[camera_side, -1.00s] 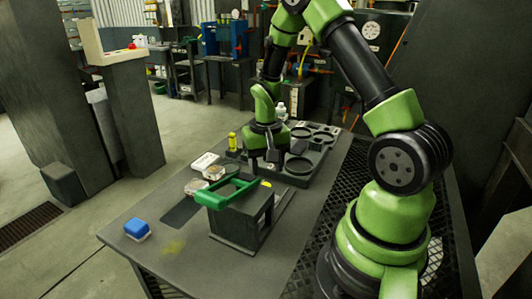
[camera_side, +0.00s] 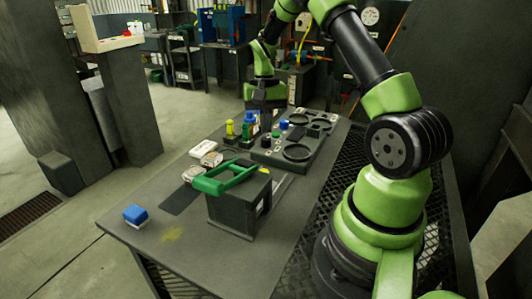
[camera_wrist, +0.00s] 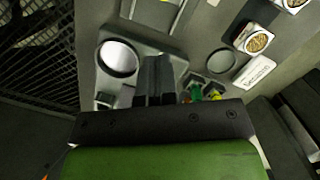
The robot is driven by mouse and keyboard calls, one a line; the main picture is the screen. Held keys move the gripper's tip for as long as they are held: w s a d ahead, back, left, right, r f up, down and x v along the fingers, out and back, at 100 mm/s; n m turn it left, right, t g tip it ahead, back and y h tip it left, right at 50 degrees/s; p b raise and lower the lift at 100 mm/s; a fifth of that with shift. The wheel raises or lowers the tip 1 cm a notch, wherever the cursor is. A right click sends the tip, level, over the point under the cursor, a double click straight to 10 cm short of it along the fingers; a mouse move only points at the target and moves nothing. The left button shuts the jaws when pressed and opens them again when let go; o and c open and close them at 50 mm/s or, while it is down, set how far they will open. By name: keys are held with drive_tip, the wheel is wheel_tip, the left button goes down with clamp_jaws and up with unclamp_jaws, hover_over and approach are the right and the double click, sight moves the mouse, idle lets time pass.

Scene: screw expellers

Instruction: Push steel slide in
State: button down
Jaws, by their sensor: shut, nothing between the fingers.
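A dark box-shaped housing (camera_side: 240,208) with a green handle frame (camera_side: 222,180) on top stands on the bench in the side view. Pale metal rails (camera_side: 281,185) run low behind it. I cannot clearly pick out the steel slide from the housing and rails. The rails also show at the top edge of the wrist view (camera_wrist: 155,14). My gripper (camera_side: 264,118) is shut and empty, pointing down beyond the housing, near the small bottles and apart from the handle. In the wrist view its fingers (camera_wrist: 154,98) are together over the tray edge.
A dark tray (camera_side: 318,153) with round recesses lies behind the housing. A blue block (camera_side: 135,215) sits at the bench's left corner.

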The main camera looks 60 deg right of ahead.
drive_tip(key=d+m+y, duration=0.3)
drive_tip(key=d, duration=0.2)
drive_tip(key=x, duration=0.9)
drive_tip(key=shift+w+f, duration=0.1)
drive_tip(key=shift+w, duration=0.2)
drive_tip(key=a, duration=0.2)
drive_tip(key=shift+s+a, duration=0.5)
drive_tip(key=shift+a, duration=0.35)
drive_tip(key=shift+a, duration=2.4)
drive_tip(key=shift+d, duration=0.1)
